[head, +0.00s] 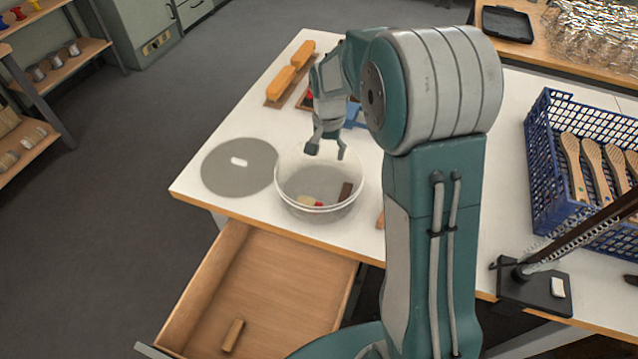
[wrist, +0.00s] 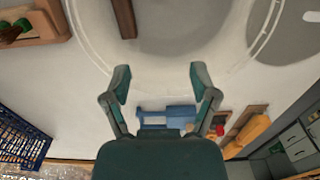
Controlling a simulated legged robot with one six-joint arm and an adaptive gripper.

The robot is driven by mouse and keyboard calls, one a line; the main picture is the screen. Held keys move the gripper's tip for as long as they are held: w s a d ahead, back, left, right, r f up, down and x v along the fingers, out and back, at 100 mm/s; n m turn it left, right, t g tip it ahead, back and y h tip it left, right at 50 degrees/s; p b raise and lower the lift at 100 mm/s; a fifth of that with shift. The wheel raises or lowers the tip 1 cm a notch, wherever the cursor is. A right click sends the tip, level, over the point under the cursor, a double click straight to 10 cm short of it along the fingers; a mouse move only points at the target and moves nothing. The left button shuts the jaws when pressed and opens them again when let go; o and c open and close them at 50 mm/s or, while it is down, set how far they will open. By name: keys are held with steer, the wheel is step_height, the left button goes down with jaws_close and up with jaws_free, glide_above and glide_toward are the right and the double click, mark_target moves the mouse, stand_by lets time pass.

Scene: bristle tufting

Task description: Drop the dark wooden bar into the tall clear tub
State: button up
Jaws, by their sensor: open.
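The tall clear tub (head: 283,192) stands on the white table near its front edge; part of its rim shows in the wrist view (wrist: 92,52). The dark wooden bar (head: 346,191) is inside the tub, leaning or lying toward its right side. It also shows in the wrist view (wrist: 124,18), cut off by the top edge. My gripper (head: 327,150) is over the back part of the tub, pointing down. Its fingers (wrist: 160,77) are spread apart with nothing between them. Whether the bar touches the tub floor is unclear.
A pale piece and a red piece (head: 312,202) lie in the tub. A grey disc (head: 238,167) lies left of it. A blue crate (head: 588,122) of wooden brushes stands right. An open drawer (head: 262,280) juts out below the table.

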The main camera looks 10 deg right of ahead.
step_height(320, 180, up, 8)
steer(key=shift+f, duration=0.25)
steer(key=shift+r, duration=0.1)
steer(key=s+r+n+t, duration=0.3)
steer(key=s+r, duration=0.6)
steer(key=s, duration=0.4)
steer(key=s+n+t, duration=0.2)
steer(key=s+n, duration=0.1)
steer(key=s, duration=1)
steer(key=shift+a+n+t, duration=0.3)
steer(key=shift+a+n, duration=0.05)
steer(key=shift+n, duration=0.05)
steer(key=shift+s+f, duration=0.1)
